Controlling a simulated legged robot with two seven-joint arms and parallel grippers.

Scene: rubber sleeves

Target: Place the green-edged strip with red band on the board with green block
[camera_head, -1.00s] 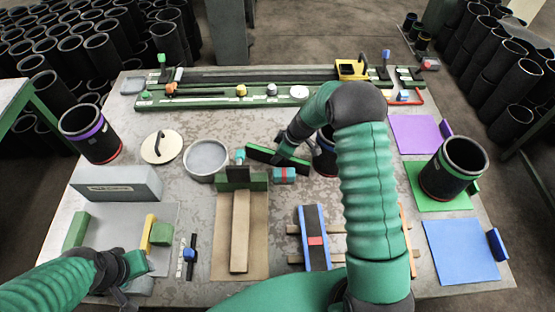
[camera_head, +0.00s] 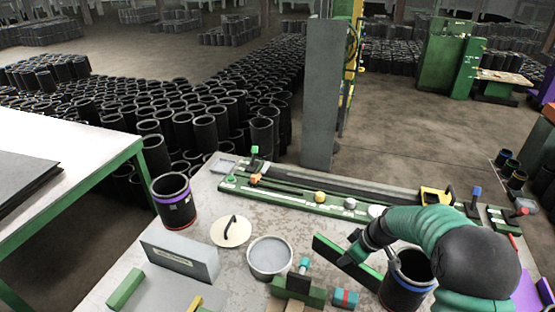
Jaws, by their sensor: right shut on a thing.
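The green-edged strip (camera_head: 328,247) is dark with a green edge and slants above the table. My right gripper (camera_head: 350,260) is shut on it near its middle. No red band on it can be made out; the gripper covers part of it. The green block (camera_head: 312,297) with a dark piece on it stands at the bottom edge, to the left of and nearer than the strip. Only a sliver of its brown board (camera_head: 277,304) shows; the rest is cut off. My left gripper is out of view.
A round grey dish (camera_head: 270,257) and a red-and-teal block (camera_head: 345,298) lie near the strip. A dark sleeve (camera_head: 405,285) stands close to my right arm. A purple-banded sleeve (camera_head: 173,202), a lid (camera_head: 231,231) and a grey box (camera_head: 178,262) are left. A green rail (camera_head: 290,203) runs behind.

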